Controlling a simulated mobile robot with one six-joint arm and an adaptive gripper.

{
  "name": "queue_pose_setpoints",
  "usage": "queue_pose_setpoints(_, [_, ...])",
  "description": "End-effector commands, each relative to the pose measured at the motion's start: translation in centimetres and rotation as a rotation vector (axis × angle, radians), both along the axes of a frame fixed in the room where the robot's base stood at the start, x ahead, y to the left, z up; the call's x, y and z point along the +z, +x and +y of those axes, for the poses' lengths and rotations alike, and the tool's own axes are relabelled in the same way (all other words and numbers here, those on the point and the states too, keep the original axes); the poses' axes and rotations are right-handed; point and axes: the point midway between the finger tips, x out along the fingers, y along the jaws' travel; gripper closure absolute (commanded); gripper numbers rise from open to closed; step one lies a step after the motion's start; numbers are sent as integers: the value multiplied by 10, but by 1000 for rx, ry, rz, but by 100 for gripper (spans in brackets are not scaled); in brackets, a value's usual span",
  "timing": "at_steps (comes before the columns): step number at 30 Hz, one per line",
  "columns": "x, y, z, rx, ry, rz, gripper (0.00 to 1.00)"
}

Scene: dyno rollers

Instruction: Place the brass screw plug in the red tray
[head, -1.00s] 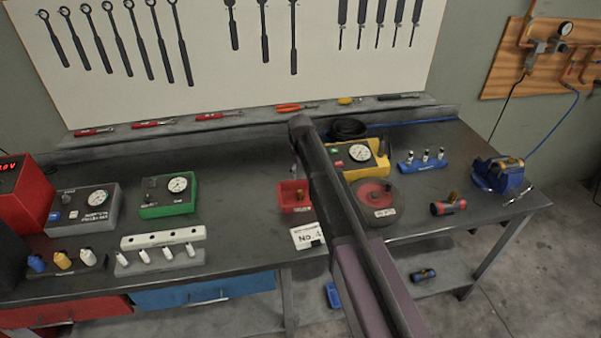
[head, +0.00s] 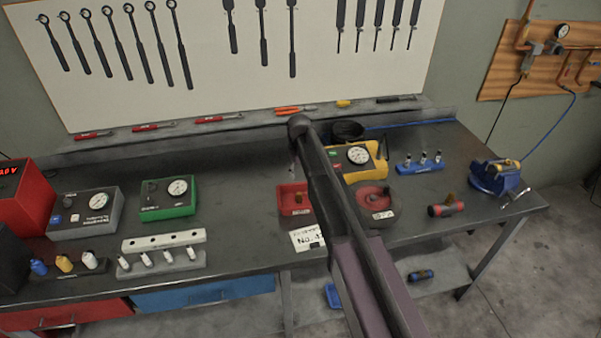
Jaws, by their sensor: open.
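The red tray (head: 294,211) is a small open box with a label on its front, near the middle of the bench, partly covered by my arm. I cannot single out the brass screw plug for certain. A small brass-coloured piece (head: 450,197) shows at a red-and-black cylinder (head: 434,211) to the right. Another brownish piece shows at a round dark dish (head: 392,209) with a red inside. My arm crosses the middle from the lower right, its upper end above and behind the red tray. I cannot make out my gripper's fingers; the arm hides much there.
A yellow gauge box (head: 380,168) stands behind the dish, with a dark round thing (head: 347,131) behind it. A blue rack (head: 420,166) and a blue vise (head: 495,181) are at right. Green (head: 168,199) and grey (head: 85,213) gauge boxes stand left. A white card lies at the front edge.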

Motion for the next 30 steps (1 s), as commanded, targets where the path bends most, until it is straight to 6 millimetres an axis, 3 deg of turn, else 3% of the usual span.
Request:
queue_pose_setpoints(8, [0, -3, -4, -8, 0, 0, 31])
queue_pose_setpoints(14, [0, -30, -37, -83, 0, 0, 31])
queue_pose_setpoints(20, [0, -89, -101, -250, -1, 1, 31])
queue_pose_setpoints(24, [0, -143, -150, -400, -1, 1, 31])
queue_pose_setpoints(30, [0, -216, -203, -599, -1, 0, 31])
